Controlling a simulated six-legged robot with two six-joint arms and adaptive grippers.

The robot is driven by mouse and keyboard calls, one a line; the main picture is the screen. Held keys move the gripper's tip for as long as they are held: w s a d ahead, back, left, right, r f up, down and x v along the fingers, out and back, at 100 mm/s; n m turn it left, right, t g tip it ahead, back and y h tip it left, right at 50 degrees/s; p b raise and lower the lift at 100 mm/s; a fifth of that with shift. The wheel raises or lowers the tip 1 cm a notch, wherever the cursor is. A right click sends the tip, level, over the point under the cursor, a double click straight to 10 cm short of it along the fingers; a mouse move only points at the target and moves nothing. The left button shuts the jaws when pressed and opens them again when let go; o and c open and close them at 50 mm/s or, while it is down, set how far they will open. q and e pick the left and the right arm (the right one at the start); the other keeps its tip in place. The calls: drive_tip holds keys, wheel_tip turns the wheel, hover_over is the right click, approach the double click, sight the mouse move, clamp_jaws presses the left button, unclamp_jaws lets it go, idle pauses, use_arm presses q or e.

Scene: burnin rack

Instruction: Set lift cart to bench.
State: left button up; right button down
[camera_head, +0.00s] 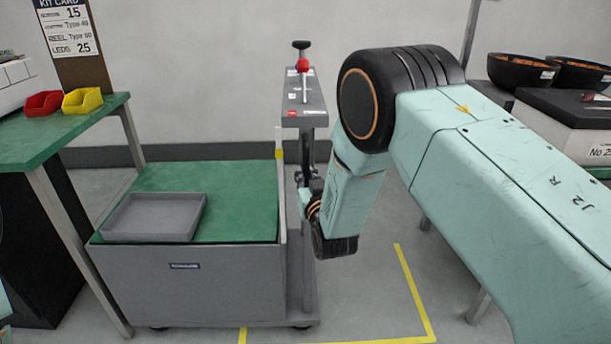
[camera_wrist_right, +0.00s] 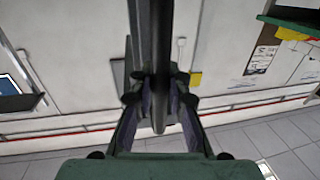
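The lift cart stands at the left of centre in the head view, with a green top (camera_head: 235,175), grey body (camera_head: 190,285) and wheels. A grey post at its right side carries a small panel (camera_head: 305,105) with a red knob (camera_head: 303,66) and a black grip. My right gripper (camera_head: 308,190) is beside this post, below the panel, partly hidden by my wrist. In the right wrist view, the fingers (camera_wrist_right: 160,95) close in from both sides on a dark bar (camera_wrist_right: 157,40), seemingly touching it. The bench (camera_head: 50,135) has a green top, higher than the cart's. My left gripper is out of view.
A grey tray (camera_head: 155,217) lies on the cart top. Red (camera_head: 43,103) and yellow (camera_head: 82,101) bins sit on the bench. Yellow floor tape (camera_head: 412,290) runs around the cart's right. Dark bowls (camera_head: 522,72) stand at right behind my right arm.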

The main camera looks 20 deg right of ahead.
drive_tip(key=c, duration=1.4)
unclamp_jaws()
drive_tip(key=shift+s+a, duration=0.1)
drive_tip(key=shift+a, duration=0.3)
drive_tip(key=shift+o, duration=0.5)
drive_tip(key=shift+d, duration=0.15)
drive_tip(key=s, duration=1.1)
drive_tip(key=shift+s+a, duration=0.4)
drive_tip(key=shift+a, duration=0.05)
